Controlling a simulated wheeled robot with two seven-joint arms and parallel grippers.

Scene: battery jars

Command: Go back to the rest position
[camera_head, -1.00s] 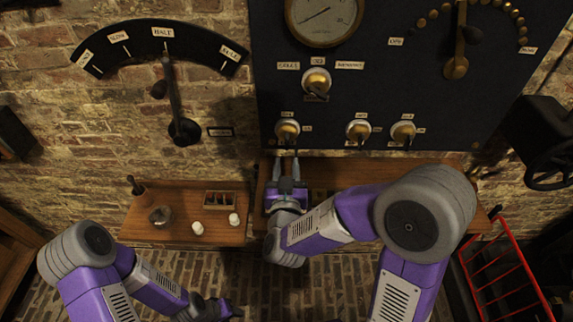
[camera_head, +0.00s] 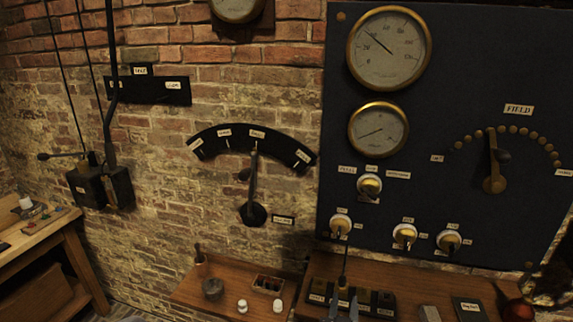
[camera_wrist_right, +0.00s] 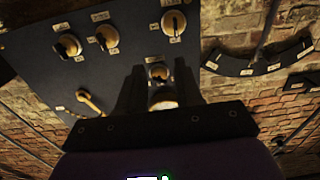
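A panel knob (camera_wrist_right: 158,72) and a bright round shape show in the gap, beyond the fingers, and nothing is held. My left gripper and both arms are outside the head view.
The dark panel (camera_head: 440,120) carries gauges and brass knobs. A lever (camera_head: 254,190) stands left of it. The right shelf (camera_head: 400,272) holds labelled boxes (camera_head: 362,298). A wooden table (camera_head: 40,240) stands far left.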

